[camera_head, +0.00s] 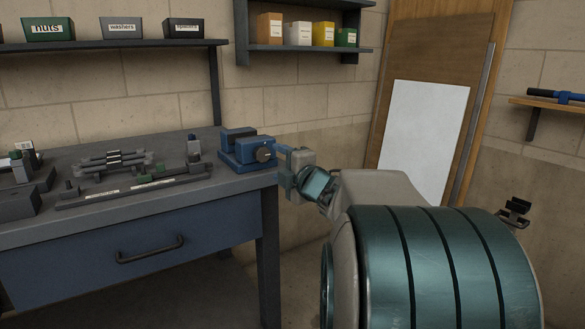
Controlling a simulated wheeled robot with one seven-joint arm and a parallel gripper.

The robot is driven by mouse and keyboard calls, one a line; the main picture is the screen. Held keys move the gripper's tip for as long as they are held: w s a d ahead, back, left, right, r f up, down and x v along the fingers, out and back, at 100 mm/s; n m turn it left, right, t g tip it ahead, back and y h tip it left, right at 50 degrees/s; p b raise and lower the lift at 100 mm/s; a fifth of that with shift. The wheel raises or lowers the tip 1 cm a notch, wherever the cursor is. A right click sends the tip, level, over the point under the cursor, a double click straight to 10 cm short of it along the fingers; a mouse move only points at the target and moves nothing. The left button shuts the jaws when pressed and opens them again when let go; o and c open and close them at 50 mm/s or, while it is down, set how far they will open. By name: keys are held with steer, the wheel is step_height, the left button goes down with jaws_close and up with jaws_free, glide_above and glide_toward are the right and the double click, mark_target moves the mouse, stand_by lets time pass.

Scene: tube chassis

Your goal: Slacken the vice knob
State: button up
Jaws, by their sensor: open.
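The blue vice (240,147) sits on the right end of the grey workbench. Its round dark knob (265,154) is on the vice's right side, facing my arm. My gripper (280,153) is at the knob, its fingers pointing left toward it. The fingers look level with the knob and very close to it. I cannot tell whether they touch it or straddle it. The gripper is open. My wrist and arm reach in from the right and hide part of the space beside the bench.
The workbench (50,228) holds dark metal parts and a long rail (130,190) left of the vice. Labelled bins (121,27) stand on a shelf above, and small boxes (298,33) on another. A board with white paper (424,135) leans at the wall.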

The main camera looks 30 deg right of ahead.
steer(key=s, duration=0.6)
steer(key=shift+p, duration=0.45)
